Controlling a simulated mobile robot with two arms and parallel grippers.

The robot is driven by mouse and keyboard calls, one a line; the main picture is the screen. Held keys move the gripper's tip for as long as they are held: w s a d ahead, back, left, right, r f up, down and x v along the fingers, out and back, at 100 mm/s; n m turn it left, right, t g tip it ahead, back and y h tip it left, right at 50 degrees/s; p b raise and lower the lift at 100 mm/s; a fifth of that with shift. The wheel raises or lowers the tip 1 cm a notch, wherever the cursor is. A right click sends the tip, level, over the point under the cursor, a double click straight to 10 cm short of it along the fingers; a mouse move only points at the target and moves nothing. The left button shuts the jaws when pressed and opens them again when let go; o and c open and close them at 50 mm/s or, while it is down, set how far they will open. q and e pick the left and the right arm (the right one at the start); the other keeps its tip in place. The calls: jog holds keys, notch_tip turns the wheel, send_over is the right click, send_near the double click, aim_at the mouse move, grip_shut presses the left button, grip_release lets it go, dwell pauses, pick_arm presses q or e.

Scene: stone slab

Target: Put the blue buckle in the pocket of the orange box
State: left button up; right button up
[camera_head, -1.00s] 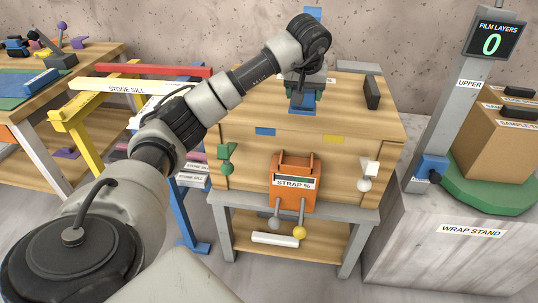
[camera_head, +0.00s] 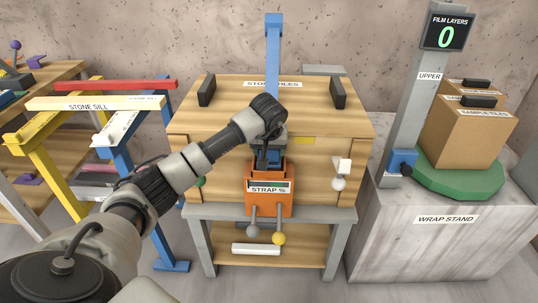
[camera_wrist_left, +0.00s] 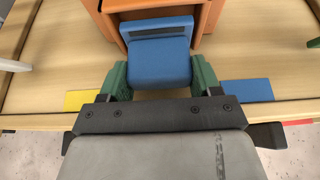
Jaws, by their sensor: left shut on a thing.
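The blue buckle (camera_head: 273,155) is between the fingers of my left gripper (camera_head: 268,148). In the left wrist view the buckle (camera_wrist_left: 160,62) sits between the two green fingers of my left gripper (camera_wrist_left: 160,80), which are shut on it. The orange box (camera_head: 270,205), labelled STRAP %, hangs on the front of the wooden crate. The buckle is at the top of this box, beside or over its opening. In the wrist view the buckle's far end reaches between orange walls (camera_wrist_left: 112,28); its depth there I cannot tell. My right gripper is not in view.
The crate (camera_head: 225,118) has dark handles on top and a blue strap (camera_head: 273,50) standing behind. A white clip with a ball (camera_head: 341,170) is at its right. Levers (camera_head: 279,238) hang below the box. The wrap stand (camera_head: 440,240) is right; yellow and blue frames are left.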

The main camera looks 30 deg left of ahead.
pick_arm(q)
jog(key=shift+f, duration=1.1)
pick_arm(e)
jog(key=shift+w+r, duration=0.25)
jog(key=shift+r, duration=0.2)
pick_arm(q)
jog(key=shift+f, duration=0.1)
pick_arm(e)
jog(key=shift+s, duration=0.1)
pick_arm(q)
jog(key=o, duration=0.9)
jog(key=shift+o, duration=0.2)
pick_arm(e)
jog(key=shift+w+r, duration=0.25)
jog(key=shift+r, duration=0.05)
